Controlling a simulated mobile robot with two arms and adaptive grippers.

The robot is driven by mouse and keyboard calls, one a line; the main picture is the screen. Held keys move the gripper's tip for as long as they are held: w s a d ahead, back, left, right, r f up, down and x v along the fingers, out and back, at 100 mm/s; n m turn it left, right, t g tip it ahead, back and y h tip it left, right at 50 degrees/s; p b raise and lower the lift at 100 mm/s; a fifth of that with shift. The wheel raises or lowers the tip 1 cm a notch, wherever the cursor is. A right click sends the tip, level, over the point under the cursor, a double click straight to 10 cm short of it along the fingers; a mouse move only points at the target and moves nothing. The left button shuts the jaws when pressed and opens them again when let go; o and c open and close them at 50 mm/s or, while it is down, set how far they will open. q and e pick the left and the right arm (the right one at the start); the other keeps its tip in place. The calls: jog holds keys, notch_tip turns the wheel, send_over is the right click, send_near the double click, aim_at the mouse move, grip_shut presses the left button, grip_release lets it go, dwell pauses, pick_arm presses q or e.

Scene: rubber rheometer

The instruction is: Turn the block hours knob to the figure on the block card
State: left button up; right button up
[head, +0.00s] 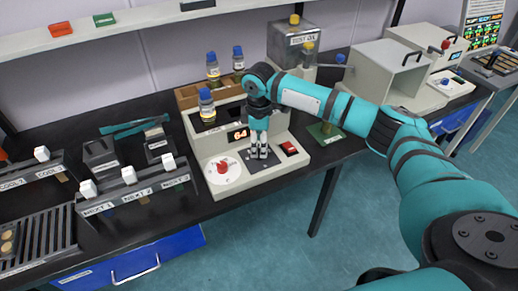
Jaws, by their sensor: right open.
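A red knob (223,167) sits in the middle of a round white dial (212,178) on the front left of a pale grey block unit (283,171). The dial's marks are too small to read. My right gripper (258,154) points down over a dark patch just right of the dial. It is open with nothing between its fingers, and apart from the knob. I cannot tell its exact height above the unit. I cannot pick out the block card for certain. My left gripper is not in view.
A lit display (238,135) on the unit seems to read 64. A red switch (289,148) is right of my gripper. Blue-capped bottles (206,106) stand at the unit's left and back. A rack labelled NEXT (130,190) stands to the left.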

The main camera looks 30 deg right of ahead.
aim_at(259, 151)
jog(key=shift+f, duration=1.75)
jog(key=shift+w, duration=0.1)
grip_shut()
